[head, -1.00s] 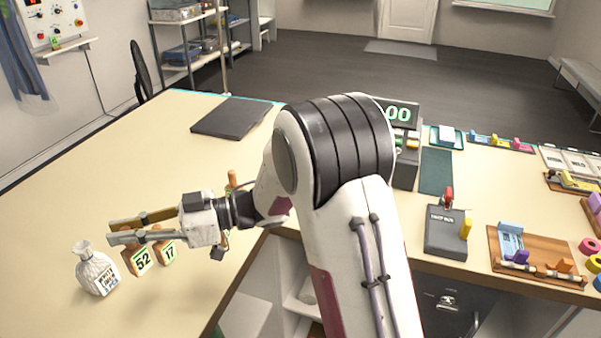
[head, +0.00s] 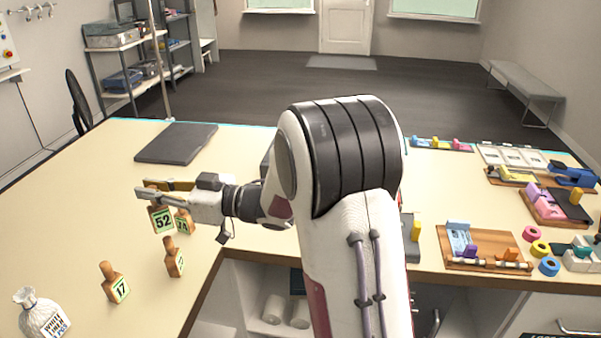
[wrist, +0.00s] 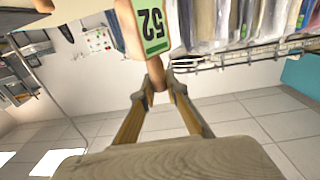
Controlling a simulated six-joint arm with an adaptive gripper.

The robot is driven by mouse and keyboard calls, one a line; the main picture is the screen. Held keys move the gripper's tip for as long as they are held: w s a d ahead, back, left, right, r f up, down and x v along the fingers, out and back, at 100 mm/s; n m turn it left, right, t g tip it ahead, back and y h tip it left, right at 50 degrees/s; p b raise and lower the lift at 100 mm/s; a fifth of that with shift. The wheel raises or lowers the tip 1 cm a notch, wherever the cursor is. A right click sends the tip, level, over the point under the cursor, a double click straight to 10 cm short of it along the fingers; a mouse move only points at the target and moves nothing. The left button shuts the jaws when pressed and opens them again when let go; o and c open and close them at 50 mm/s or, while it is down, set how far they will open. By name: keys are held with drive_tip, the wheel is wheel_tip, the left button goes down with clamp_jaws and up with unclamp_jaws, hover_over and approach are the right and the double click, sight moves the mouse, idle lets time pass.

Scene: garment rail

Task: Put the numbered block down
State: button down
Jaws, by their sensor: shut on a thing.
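The numbered block marked 52 (head: 162,219) is a wooden peg-shaped piece with a green-edged label. My gripper (head: 150,191) is shut on its top end, at the left part of the counter in the head view. In the wrist view block 52 (wrist: 150,32) extends away from the fingertips (wrist: 159,88), and its label reads upside down. I cannot tell whether its base touches the counter. A similar numbered block (head: 183,224) stands close to its right, partly overlapped by it.
Block 17 (head: 115,284) and another tagged block (head: 173,259) stand nearer on the cream counter (head: 70,235). A white labelled bag (head: 42,313) is at the front left. A dark flat pad (head: 176,143) lies behind the gripper. Left of block 52 is clear.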

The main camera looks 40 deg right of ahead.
drive_tip(key=w+d+f+m+t+h, duration=0.1)
drive_tip(key=d+m+h, duration=0.3)
drive_tip(key=d, duration=0.6)
drive_tip(key=w+d+f+m+t+h, duration=0.2)
drive_tip(key=d+m+t+h, duration=0.1)
drive_tip(key=d+h, duration=0.5)
drive_tip(key=d+m, duration=0.1)
drive_tip(key=d, duration=0.2)
drive_tip(key=shift+w+m+t, duration=0.3)
drive_tip(key=shift+w+t, duration=0.05)
drive_tip(key=shift+t, duration=0.05)
wheel_tip(320, 180, down, 6)
drive_tip(key=shift+f, duration=0.15)
drive_tip(key=shift+f, duration=0.1)
drive_tip(key=shift+f, duration=1.8)
drive_tip(key=shift+f, duration=0.15)
drive_tip(key=c, duration=2)
unclamp_jaws()
